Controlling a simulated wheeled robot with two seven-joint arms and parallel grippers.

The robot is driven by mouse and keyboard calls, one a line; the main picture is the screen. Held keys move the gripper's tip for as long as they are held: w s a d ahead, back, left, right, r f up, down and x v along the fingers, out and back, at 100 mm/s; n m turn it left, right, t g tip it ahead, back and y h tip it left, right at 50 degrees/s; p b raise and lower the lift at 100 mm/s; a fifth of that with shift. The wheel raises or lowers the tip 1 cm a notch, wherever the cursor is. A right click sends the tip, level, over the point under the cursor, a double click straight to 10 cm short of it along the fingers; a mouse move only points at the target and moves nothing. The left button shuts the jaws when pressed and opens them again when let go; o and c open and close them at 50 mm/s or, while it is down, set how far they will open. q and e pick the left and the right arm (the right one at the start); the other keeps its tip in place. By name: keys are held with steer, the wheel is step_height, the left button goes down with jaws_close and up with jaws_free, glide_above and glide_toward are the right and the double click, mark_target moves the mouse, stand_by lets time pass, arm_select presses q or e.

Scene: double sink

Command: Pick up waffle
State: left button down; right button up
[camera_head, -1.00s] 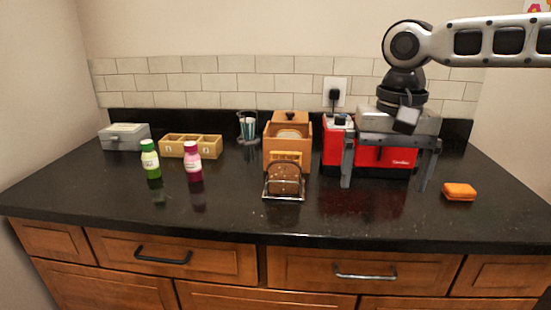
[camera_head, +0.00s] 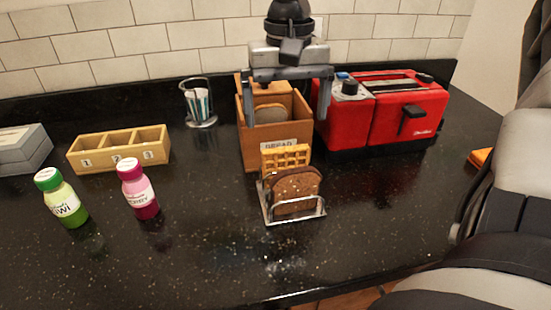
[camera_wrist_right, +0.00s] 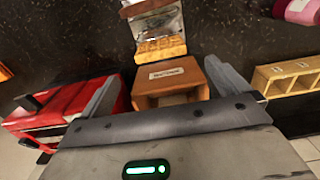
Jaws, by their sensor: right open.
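The waffle (camera_head: 285,158) stands upright in a metal wire rack (camera_head: 295,214), behind a slice of brown bread (camera_head: 293,189). In the right wrist view the waffle (camera_wrist_right: 160,48) shows edge-on beyond the wooden box. My right gripper (camera_head: 288,100) is open and empty, pointing down above the wooden bread box (camera_head: 250,148), behind the waffle and apart from it. In the right wrist view its two fingers lie either side of the box (camera_wrist_right: 170,86). My left gripper is not in view.
A red toaster (camera_head: 385,120) stands right of the bread box. A green bottle (camera_head: 62,200), a pink bottle (camera_head: 138,190), a three-slot wooden tray (camera_head: 120,150) and a glass holder (camera_head: 198,105) are to the left. The front counter is clear.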

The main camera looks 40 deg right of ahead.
glide_above(285, 166)
steer(key=f, duration=0.6)
steer(key=shift+w+d+f, duration=0.1)
steer(key=shift+d+f, duration=0.15)
steer(key=shift+f, duration=0.05)
steer(key=shift+w+f+b, duration=0.15)
steer(key=shift+f+b, duration=0.15)
steer(key=shift+f, duration=2.65)
steer(key=c, duration=0.7)
